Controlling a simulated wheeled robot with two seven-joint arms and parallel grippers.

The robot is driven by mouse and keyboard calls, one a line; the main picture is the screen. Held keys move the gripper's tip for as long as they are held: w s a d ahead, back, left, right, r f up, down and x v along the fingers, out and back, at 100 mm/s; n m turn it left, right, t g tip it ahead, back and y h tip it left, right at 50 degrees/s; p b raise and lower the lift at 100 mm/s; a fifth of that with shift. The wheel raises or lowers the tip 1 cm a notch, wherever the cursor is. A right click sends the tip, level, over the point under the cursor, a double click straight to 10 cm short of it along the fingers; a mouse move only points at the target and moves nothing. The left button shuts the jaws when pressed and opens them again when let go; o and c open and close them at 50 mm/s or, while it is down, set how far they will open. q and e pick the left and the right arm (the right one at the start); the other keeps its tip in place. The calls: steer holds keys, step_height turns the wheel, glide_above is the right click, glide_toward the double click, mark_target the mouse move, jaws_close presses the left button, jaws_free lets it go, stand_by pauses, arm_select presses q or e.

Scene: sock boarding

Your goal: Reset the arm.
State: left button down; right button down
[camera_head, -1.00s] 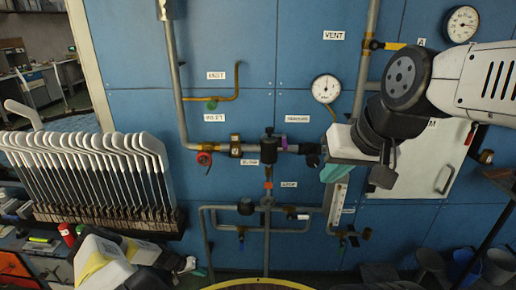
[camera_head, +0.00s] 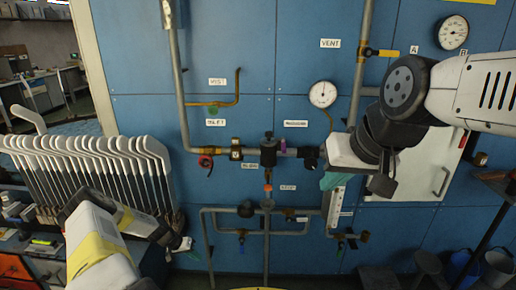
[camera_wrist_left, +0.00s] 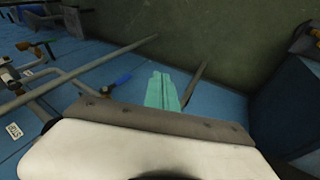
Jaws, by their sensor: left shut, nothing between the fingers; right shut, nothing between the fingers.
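My left gripper (camera_head: 186,244) shows small at the lower left of the head view, at the end of my white and yellow arm, in front of the blue wall panel. In the left wrist view its teal fingers (camera_wrist_left: 163,92) lie together, with nothing between them. My right gripper (camera_head: 331,181) hangs below my right wrist, in front of the pipes at centre right. Its teal fingers look closed and empty. Part of it is hidden by the wrist.
A rack of white-topped sock forms (camera_head: 95,160) stands at the left, close behind my left arm. Blue panels carry pipes, valves, a round gauge (camera_head: 322,94) and another gauge (camera_head: 453,33). A white panel with a handle (camera_head: 420,178) is at the right. Buckets (camera_head: 497,268) stand lower right.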

arm_select(q)
steer(key=w+d+r+m+y, duration=0.1)
steer(key=d+r, duration=0.1)
steer(key=r, duration=1.4)
steer(key=w+d+r+m+y, duration=0.1)
steer(key=r+y, duration=0.1)
steer(key=r, duration=1.4)
steer(key=s+d+r, duration=0.2)
steer(key=s+r, duration=0.1)
steer(key=r, duration=0.3)
steer(key=s+d+r, duration=0.1)
steer(key=s+r, duration=0.1)
steer(key=r, duration=0.4)
steer(key=s+d+r+t, duration=0.1)
steer(key=s+d+r, duration=0.1)
steer(key=s+r, duration=0.3)
steer(key=s+d+r+n+t, duration=0.1)
steer(key=s+r, duration=0.5)
steer(key=s, duration=0.7)
steer(key=s+d+r+n+t, duration=0.1)
steer(key=s+d+r, duration=0.3)
steer(key=s, duration=0.6)
step_height(320, 180, up, 2)
steer(key=shift+t, duration=0.3)
